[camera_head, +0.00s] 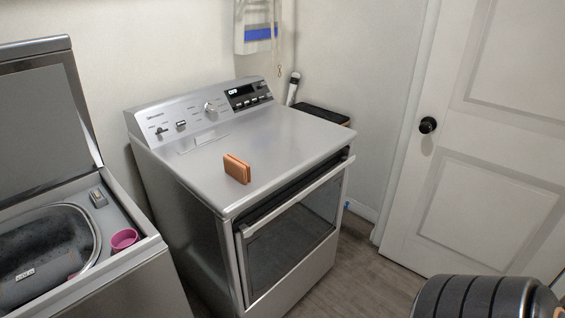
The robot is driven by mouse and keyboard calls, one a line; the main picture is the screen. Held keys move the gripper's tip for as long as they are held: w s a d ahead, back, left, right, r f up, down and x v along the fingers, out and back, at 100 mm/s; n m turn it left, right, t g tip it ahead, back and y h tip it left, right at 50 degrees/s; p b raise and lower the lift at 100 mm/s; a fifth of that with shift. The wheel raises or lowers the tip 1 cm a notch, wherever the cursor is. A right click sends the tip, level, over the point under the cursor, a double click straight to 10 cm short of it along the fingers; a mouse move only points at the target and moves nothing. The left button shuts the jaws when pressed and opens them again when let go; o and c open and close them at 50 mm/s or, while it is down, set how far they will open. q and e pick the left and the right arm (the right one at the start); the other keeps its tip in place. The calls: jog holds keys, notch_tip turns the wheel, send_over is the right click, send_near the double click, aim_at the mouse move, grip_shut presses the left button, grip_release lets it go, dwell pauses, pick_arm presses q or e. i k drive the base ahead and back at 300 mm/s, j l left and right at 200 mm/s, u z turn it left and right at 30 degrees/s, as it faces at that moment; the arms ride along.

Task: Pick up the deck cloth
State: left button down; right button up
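A small orange-brown folded piece (237,169), which may be the deck cloth, stands on edge on the silver dryer top (290,140), near its front left. Nothing touches it except the top. I cannot tell its material. No other cloth is clearly seen. Neither of my grippers is in view.
The washer (140,262) at left has its lid (40,115) raised and its tub open. A pink cup (124,239) and a small grey item (97,198) are on its deck. A dark ribbed round object (470,298) is at bottom right. The dryer top is otherwise mostly clear.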

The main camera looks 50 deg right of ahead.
aim_at(240, 171)
jog(key=z, duration=1.15)
jog(key=u, duration=1.5)
jog(key=z, duration=1.5)
